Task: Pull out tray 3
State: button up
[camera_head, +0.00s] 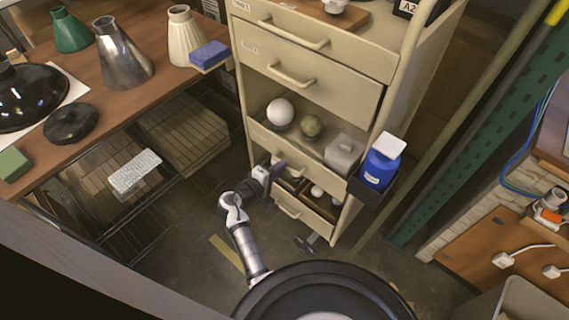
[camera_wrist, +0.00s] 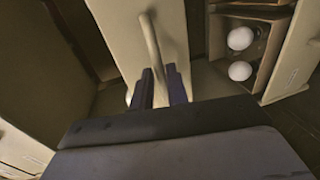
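The cream cabinet's third drawer front, tray 3 (camera_head: 283,147), sits below an open compartment in the head view. In the wrist view its cream front (camera_wrist: 115,25) fills the upper middle. Its bar handle (camera_wrist: 152,45) runs down between my two dark fingers. My gripper (camera_wrist: 163,82) looks shut on this handle, with one finger close on each side; the contact itself is partly hidden.
Below, an open drawer (camera_head: 292,212) holds white bulbs (camera_head: 317,191), which also show in the wrist view (camera_wrist: 240,39). The compartment above holds a white ball (camera_head: 280,112), an olive ball (camera_head: 311,125) and a grey box (camera_head: 343,153). A blue container (camera_head: 377,170) hangs at the right.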

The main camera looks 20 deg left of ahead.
jog(key=shift+x, duration=1.35)
jog(key=shift+c, duration=0.5)
grip_shut()
